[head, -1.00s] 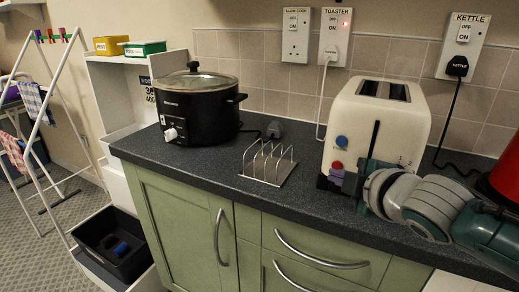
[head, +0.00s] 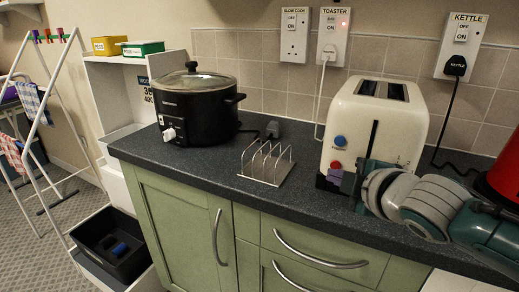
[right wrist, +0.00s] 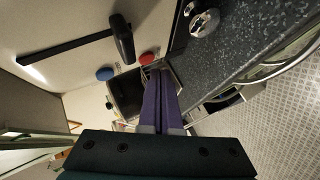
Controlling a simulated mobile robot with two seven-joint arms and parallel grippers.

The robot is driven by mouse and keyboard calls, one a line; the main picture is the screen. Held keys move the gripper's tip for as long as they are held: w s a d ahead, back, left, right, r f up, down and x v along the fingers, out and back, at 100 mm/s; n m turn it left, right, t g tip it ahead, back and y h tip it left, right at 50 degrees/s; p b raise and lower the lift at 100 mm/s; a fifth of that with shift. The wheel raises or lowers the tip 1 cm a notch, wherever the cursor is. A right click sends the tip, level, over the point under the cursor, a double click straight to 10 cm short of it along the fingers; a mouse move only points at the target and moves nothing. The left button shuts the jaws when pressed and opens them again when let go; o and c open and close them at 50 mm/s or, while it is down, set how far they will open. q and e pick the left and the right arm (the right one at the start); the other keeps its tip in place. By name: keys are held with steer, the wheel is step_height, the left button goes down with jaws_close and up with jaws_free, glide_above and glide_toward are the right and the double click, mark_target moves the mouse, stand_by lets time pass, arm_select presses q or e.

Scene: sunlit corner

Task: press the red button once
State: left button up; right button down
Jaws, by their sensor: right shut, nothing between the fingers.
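The cream toaster (head: 385,125) stands on the dark counter. On its front end the round red button (head: 337,167) sits below a round blue button (head: 340,141). Both show in the right wrist view, the red one (right wrist: 147,58) nearer my fingertips than the blue one (right wrist: 105,73). My right gripper (head: 335,177) has purple fingers, shut and empty, just below the red button in the head view. In the right wrist view the fingertips (right wrist: 158,70) are close beside the red button. I cannot tell whether they touch it. My left gripper is out of view.
A metal toast rack (head: 266,162) stands left of the toaster, with free counter between. A black slow cooker (head: 198,107) is farther left. A red kettle (head: 507,178) is partly visible at right. The toaster's cord (head: 322,100) runs up to a wall socket.

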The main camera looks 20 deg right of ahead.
stand_by(0.7)
steer(key=shift+w+d, duration=0.3)
steer(key=shift+d, duration=0.05)
steer(key=shift+w+d, duration=0.2)
steer(key=shift+d, duration=0.05)
stand_by(0.5)
stand_by(0.4)
steer(key=shift+s+a, duration=0.5)
steer(key=shift+a, duration=0.1)
steer(key=shift+p, duration=0.3)
steer(key=shift+s+a, duration=0.25)
steer(key=shift+a, duration=0.05)
steer(key=shift+s+a+p, duration=0.75)
steer(key=shift+s+a, duration=0.65)
steer(key=shift+a, duration=0.2)
